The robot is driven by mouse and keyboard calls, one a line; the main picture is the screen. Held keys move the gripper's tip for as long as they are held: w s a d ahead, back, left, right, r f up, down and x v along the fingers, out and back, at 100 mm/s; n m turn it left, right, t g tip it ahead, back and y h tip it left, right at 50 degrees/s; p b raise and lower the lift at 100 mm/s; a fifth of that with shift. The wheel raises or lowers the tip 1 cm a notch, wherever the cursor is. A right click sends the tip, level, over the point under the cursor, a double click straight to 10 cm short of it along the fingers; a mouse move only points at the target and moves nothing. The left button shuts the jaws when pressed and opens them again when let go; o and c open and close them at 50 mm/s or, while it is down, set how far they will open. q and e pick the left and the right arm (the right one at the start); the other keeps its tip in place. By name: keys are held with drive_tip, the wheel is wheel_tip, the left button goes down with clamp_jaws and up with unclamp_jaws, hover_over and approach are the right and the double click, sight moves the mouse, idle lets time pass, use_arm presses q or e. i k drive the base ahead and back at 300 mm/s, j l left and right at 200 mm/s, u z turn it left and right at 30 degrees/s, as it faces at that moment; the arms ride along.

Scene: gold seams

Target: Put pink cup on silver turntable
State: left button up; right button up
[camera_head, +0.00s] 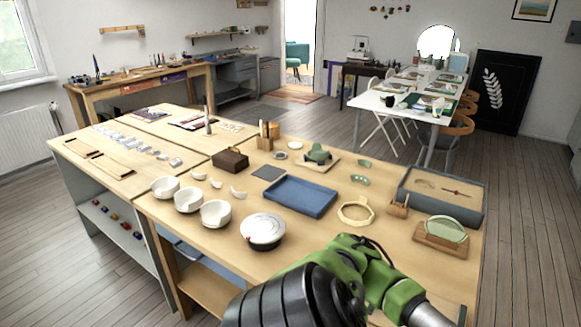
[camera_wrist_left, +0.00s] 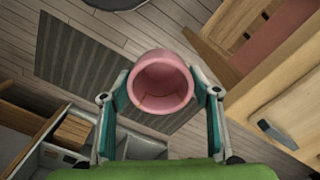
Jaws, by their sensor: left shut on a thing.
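The pink cup (camera_wrist_left: 162,112) is in the left wrist view, its open mouth facing the camera. My left gripper (camera_wrist_left: 162,82) is shut on it, one finger on each side. The cup is held in the air, with wooden floor and a grey striped rug behind it. In the head view, a round, pale silver-white disc (camera_head: 263,229) with a dark band below its top, apparently the silver turntable, stands near the front edge of the wooden table. The cup and both grippers are out of the head view.
White bowls (camera_head: 188,200) stand left of the disc. A blue tray (camera_head: 301,197) lies behind it, with an octagonal wooden ring (camera_head: 355,212) to the right. My green and black arm part covers the table's front right. A grey-sided box (camera_head: 442,192) stands farther right.

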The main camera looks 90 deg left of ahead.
sight(263, 226)
drive_tip(key=k+j+u, duration=0.2)
drive_tip(key=u, duration=0.2)
drive_tip(key=k+j+u, duration=0.55)
drive_tip(key=j+u, duration=0.25)
